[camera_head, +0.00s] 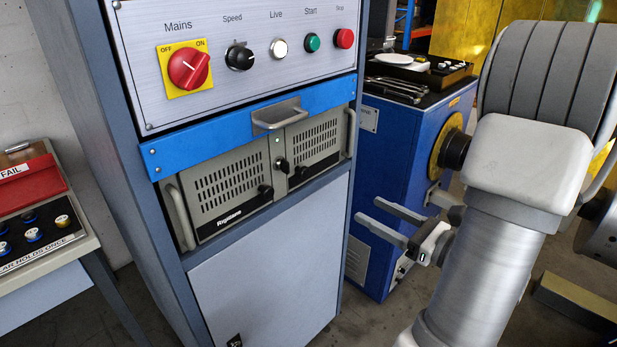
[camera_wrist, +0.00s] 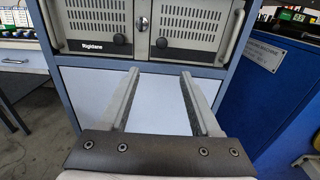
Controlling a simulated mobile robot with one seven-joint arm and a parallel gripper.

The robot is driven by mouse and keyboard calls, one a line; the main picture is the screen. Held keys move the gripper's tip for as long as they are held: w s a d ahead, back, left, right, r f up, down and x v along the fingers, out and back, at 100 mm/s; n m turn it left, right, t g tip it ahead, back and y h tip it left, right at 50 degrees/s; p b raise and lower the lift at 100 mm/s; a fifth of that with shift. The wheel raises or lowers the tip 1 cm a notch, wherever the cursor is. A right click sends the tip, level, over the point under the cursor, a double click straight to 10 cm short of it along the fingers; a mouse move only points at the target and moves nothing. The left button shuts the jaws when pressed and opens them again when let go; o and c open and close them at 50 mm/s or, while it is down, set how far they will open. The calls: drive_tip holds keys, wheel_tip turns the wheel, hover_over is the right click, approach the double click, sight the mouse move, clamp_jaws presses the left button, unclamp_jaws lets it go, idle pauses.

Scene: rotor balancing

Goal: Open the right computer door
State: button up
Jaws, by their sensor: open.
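The right computer door (camera_head: 314,146) is a grey slotted panel with a black knob, on the rack computer in the blue-grey cabinet. It looks closed, beside the left door (camera_head: 226,189) marked Rigidane. A key lock (camera_head: 281,166) sits between the doors. In the wrist view the right door (camera_wrist: 185,24) is at the top, above the plain lower panel. My gripper (camera_head: 378,223) is open and empty, to the right of and below the door in the head view. In the wrist view its two fingers (camera_wrist: 160,73) point toward the cabinet below the doors, apart from them.
A blue drawer front (camera_head: 215,137) with a protruding handle (camera_head: 280,116) sits just above the doors. A control panel (camera_head: 245,52) with a red mains switch is higher up. A blue machine (camera_head: 398,160) stands right of the cabinet. A table with a red tray (camera_head: 28,185) stands left.

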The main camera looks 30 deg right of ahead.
sight(306, 174)
drive_tip(key=b+x, duration=0.3)
drive_tip(key=x, duration=1.4)
drive_tip(key=shift+w+d, duration=0.15)
drive_tip(key=shift+w, duration=0.05)
clamp_jaws()
idle(0.7)
